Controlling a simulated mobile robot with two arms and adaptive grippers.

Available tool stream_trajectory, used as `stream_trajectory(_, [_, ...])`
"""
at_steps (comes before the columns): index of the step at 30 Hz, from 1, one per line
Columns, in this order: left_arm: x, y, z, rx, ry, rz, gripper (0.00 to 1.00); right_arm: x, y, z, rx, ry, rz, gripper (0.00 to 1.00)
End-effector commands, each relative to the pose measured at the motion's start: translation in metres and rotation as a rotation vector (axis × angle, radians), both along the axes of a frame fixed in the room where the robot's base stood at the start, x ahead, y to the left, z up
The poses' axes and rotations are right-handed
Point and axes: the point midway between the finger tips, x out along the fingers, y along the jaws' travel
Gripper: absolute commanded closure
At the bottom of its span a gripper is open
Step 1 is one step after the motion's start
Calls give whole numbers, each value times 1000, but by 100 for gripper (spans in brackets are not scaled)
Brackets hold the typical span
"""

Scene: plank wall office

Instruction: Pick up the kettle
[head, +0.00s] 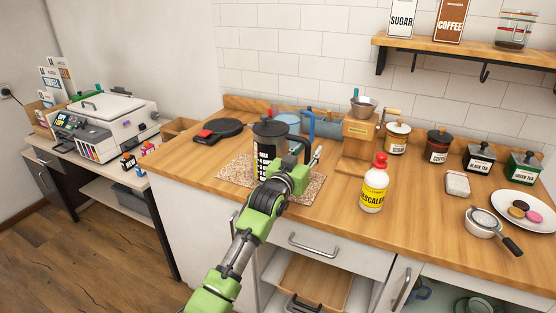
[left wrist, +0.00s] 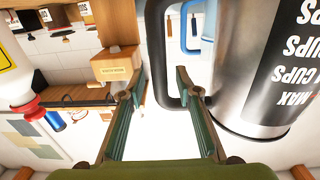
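The kettle (head: 267,150) is a steel jug with a black label panel, lid and handle. It stands upright on a speckled mat (head: 235,170) on the wooden counter. My left gripper (head: 309,160) is at the handle side of the kettle, with its wrist hiding part of the lower body. In the left wrist view, the kettle body (left wrist: 245,75) is on the right. My left gripper (left wrist: 158,85) is open there, with the black handle (left wrist: 156,50) between its fingertips and one fingertip inside the handle's loop. My right gripper is not in view.
A wooden grinder (head: 358,140) and a blue-handled item (head: 308,125) are close behind. The front counter edge is clear.

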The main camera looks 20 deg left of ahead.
Motion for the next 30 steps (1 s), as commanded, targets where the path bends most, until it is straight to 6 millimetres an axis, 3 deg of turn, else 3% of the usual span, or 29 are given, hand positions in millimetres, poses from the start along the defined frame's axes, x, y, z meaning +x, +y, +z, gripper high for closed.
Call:
stream_trajectory(1, [0, 0, 0, 0, 0, 0, 84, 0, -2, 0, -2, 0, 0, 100])
stream_trajectory(3, [0, 0, 0, 0, 0, 0, 100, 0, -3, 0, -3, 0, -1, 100])
stream_trajectory(8, [0, 0, 0, 0, 1, 0, 100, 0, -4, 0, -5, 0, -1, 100])
stream_trajectory(9, [0, 0, 10, 8, -20, 1, 100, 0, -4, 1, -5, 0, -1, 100])
stream_trajectory(23, [0, 0, 12, 4, -16, 1, 100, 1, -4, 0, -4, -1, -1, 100])
stream_trajectory(30, [0, 1, 27, 6, -20, 1, 100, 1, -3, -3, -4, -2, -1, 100])
